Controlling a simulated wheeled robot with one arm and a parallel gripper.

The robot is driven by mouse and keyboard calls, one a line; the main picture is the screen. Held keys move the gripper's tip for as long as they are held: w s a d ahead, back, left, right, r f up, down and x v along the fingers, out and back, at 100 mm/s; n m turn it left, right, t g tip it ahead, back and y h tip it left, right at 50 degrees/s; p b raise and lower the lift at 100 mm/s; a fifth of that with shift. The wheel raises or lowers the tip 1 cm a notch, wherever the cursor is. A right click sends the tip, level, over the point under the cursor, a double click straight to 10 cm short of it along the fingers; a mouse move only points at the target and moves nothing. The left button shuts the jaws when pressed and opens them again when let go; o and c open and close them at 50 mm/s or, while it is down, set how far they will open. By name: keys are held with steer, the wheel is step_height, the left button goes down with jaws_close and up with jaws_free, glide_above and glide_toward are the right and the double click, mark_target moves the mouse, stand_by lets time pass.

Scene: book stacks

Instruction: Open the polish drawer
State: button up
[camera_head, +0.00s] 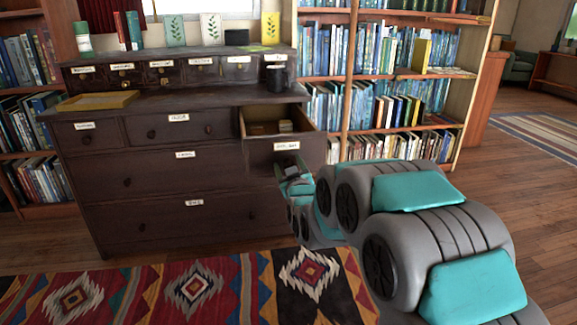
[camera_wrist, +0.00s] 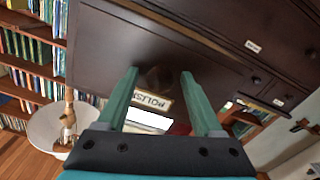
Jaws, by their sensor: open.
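The polish drawer (camera_head: 262,157) is the right-hand drawer in the row below the top of the dark dresser (camera_head: 100,165). It stands pulled out, with small light and brown items (camera_head: 270,127) inside. In the wrist view its dark front carries a label reading POLISH (camera_wrist: 152,101). A dark round knob (camera_wrist: 156,78) shows above that label, between my fingers. My gripper (camera_head: 287,168) is at the drawer front, and in the wrist view my gripper (camera_wrist: 159,76) has its two green fingers apart, one on each side of the knob. Contact with the knob cannot be told.
A yellow tray (camera_head: 97,101) and a dark mug (camera_head: 276,77) stand on the dresser top. Bookshelves (camera_head: 349,75) flank the dresser. A patterned rug (camera_head: 140,290) covers the floor in front. A round white table (camera_wrist: 45,128) shows in the wrist view. Wooden floor at right is open.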

steer(key=v, duration=0.7)
steer(key=shift+s, duration=0.4)
steer(key=shift+d, duration=0.25)
steer(key=s+d+f+m+g+h+p, duration=0.4)
steer(key=s+d+g, duration=0.65)
steer(key=s, duration=0.55)
steer(key=s+d+m+g+p, duration=0.1)
steer(key=s+d+g, duration=0.2)
steer(key=s, duration=0.7)
steer(key=s+d+m+g+p, duration=0.1)
steer(key=s+d+g, duration=0.1)
steer(key=s, duration=0.8)
steer(key=s+d+r+g+h+p, duration=0.1)
steer(key=s+d+g, duration=0.2)
steer(key=s, duration=0.8)
steer(key=shift+d+m+g, duration=0.3)
steer(key=shift+m+g, duration=0.05)
steer(key=shift+m, duration=0.05)
